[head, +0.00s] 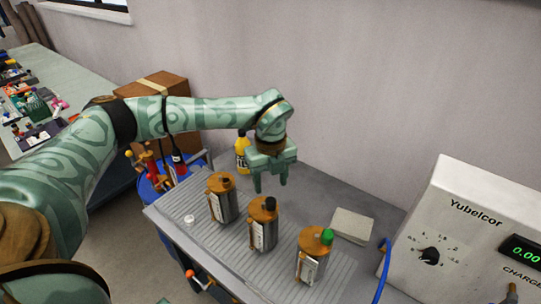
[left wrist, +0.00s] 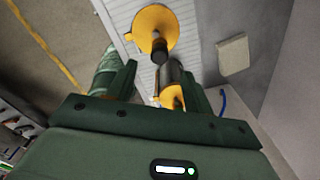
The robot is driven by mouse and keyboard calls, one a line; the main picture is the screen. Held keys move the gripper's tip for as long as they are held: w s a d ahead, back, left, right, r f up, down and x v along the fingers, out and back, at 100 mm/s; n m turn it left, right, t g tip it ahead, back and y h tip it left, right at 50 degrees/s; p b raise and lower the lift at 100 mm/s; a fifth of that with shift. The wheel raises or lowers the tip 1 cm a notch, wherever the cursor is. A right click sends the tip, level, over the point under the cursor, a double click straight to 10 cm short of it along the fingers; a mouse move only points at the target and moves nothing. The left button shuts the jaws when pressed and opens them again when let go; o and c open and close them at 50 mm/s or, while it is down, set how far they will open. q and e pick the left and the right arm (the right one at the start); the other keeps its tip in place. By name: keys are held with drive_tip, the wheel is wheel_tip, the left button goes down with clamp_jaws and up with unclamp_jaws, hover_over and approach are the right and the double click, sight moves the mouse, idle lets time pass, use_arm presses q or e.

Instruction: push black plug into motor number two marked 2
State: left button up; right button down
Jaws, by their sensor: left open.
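Three metal motors with orange caps stand upright in a slanting row on the grey ribbed table. The left motor (head: 222,204) has a small dark top, the middle motor (head: 263,232) a larger black plug (head: 270,203), the right motor (head: 310,266) a green plug (head: 327,236). Their number marks are too small to read. My left gripper (head: 270,187) is open and empty, pointing down above and behind the left and middle motors. In the left wrist view, an orange-capped motor (left wrist: 153,22) with a black plug (left wrist: 159,48) shows beyond the open fingers. My right gripper is out of view.
A pale flat block (head: 352,226) lies behind the right motor. A white Yubelcor charger (head: 470,225) with a blue cable stands at the right. A yellow bottle (head: 242,153) stands behind the table's left end. A small clear item (head: 189,220) lies near the left edge.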

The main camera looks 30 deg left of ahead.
sight(271, 199)
use_arm(q)
wheel_tip(271, 199, up, 9)
drive_tip(key=shift+f, duration=0.1)
idle(1.0)
